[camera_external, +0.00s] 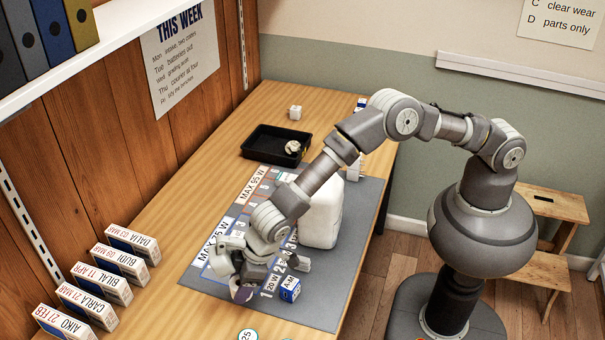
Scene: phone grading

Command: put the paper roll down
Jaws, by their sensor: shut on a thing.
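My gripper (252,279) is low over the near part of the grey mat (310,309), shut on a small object. What shows of that object, the paper roll (242,294), is a pale and purplish edge below the fingers. The rest is hidden by the gripper, and I cannot tell whether it touches the mat. A blue and white box marked A-M (289,290) stands just right of the gripper, beside printed numbers and wattage labels on the mat.
A large white rounded container (322,218) stands behind the gripper, close to my forearm. Several labelled boxes (104,288) line the left edge. The mat's front right is clear.

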